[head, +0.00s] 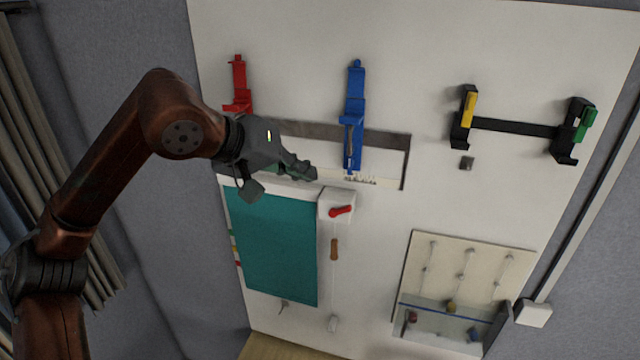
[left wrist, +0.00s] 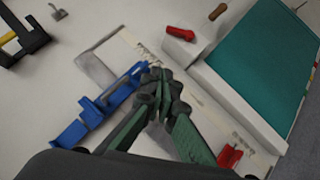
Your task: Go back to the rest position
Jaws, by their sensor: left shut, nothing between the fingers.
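My left arm comes in from the left in the head view, bent at a raised elbow. My left gripper (head: 304,172) is shut and empty in front of the white board (head: 470,210), between the red slider (head: 239,85) and the blue slider (head: 354,115). In the left wrist view the shut fingertips (left wrist: 160,85) show in front of the slotted panel, with the blue slider (left wrist: 100,105) to their left and part of the red slider (left wrist: 230,157) at lower right. Whether the fingers touch the board cannot be told. My right gripper is not in view.
A teal sheet (head: 270,240) hangs below the gripper, beside a white box with a red lever (head: 340,211). A black bracket bar (head: 512,127) with yellow and green parts is at upper right. A clear-fronted tray (head: 440,322) sits at lower right. Grey curtains (head: 25,110) hang at left.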

